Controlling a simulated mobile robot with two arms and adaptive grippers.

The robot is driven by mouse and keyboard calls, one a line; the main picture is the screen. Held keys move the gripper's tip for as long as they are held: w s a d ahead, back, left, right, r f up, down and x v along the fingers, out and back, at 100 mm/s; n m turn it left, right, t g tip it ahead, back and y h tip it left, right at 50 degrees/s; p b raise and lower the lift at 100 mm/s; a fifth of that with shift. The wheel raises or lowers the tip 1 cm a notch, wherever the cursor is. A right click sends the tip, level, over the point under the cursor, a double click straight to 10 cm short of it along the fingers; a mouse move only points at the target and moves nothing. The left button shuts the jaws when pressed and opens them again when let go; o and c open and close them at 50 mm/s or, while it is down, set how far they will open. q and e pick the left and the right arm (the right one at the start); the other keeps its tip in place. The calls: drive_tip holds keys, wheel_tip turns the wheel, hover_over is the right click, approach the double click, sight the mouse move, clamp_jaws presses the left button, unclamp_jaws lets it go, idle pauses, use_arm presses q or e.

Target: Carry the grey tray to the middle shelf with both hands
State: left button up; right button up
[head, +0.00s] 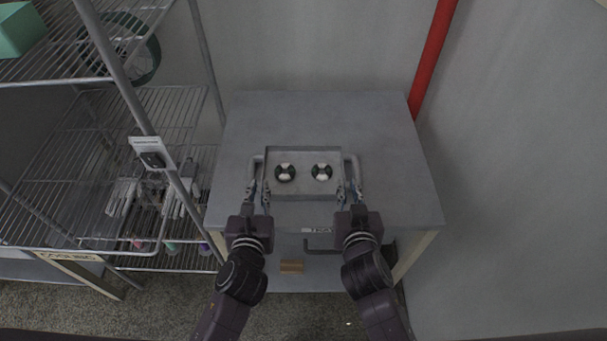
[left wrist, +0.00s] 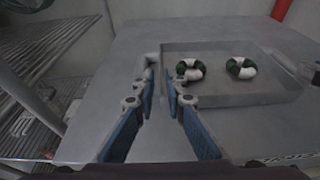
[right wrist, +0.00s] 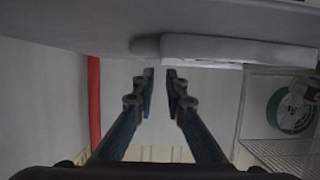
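The grey tray (head: 303,193) lies on the grey table, with two dark-green and white rings inside it. It has a bent handle at each side. My left gripper (head: 258,189) is open at the left handle (head: 257,166), its fingertips close to the handle; the left wrist view shows a gap between the fingers (left wrist: 161,76). My right gripper (head: 349,188) is open at the right handle (head: 352,164). In the right wrist view its fingers (right wrist: 160,72) have an empty gap. I cannot tell whether either touches its handle. A wire shelf (head: 75,150) sits below the upper shelf.
The wire rack (head: 133,100) stands left of the table (head: 390,130); its post and a white tag (head: 150,150) are at its near right. A green wheel (head: 145,55) and green box (head: 18,30) occupy the upper shelf. Gloves (head: 122,195) show lower. A red pipe (head: 433,55) is behind right.

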sight(263, 172)
use_arm(q)
drive_tip(key=shift+w+f, duration=0.15)
drive_tip(key=shift+w, duration=0.1)
use_arm(e)
drive_tip(key=shift+w+f, duration=0.15)
drive_tip(key=shift+w, duration=0.1)
